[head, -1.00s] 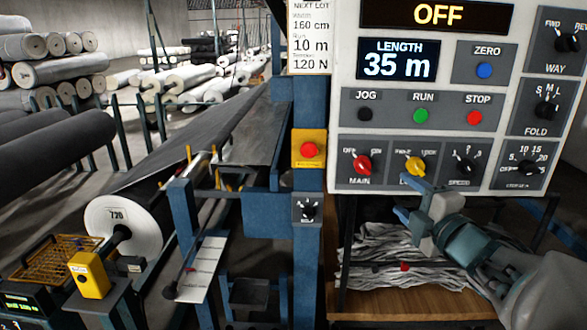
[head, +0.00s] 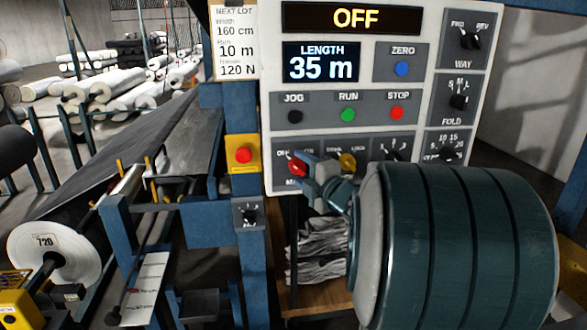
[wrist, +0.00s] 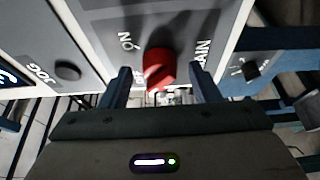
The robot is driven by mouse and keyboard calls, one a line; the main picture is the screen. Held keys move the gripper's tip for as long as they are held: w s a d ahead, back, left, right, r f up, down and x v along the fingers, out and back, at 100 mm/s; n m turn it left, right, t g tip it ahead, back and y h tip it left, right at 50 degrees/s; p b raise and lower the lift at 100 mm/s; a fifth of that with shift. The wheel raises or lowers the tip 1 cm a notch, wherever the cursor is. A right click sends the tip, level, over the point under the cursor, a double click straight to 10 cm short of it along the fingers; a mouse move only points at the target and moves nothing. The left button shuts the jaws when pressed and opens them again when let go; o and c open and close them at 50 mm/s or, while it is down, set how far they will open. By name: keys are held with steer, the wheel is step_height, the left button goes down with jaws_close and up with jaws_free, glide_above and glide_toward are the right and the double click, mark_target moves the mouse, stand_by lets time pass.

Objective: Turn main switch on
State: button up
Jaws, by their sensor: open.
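The red main switch (head: 296,162) is a rotary knob at the lower left of the white control panel (head: 262,100). The display above (head: 355,18) reads OFF. My gripper (head: 305,176) is in front of the switch and hides part of its label plate. In the wrist view the red switch (wrist: 158,68) shows between the two spread fingers of my gripper (wrist: 161,80), with gaps on both sides. The fingers are open and hold nothing. The head view does not clearly show whether a finger touches the knob.
Black JOG (head: 295,116), green RUN (head: 348,115) and red STOP (head: 397,113) buttons are above. A red button on a yellow box (head: 244,155) is to the left. My arm hides the panel's lower right.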

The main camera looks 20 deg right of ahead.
steer(key=shift+w, duration=0.25)
steer(key=c, duration=1)
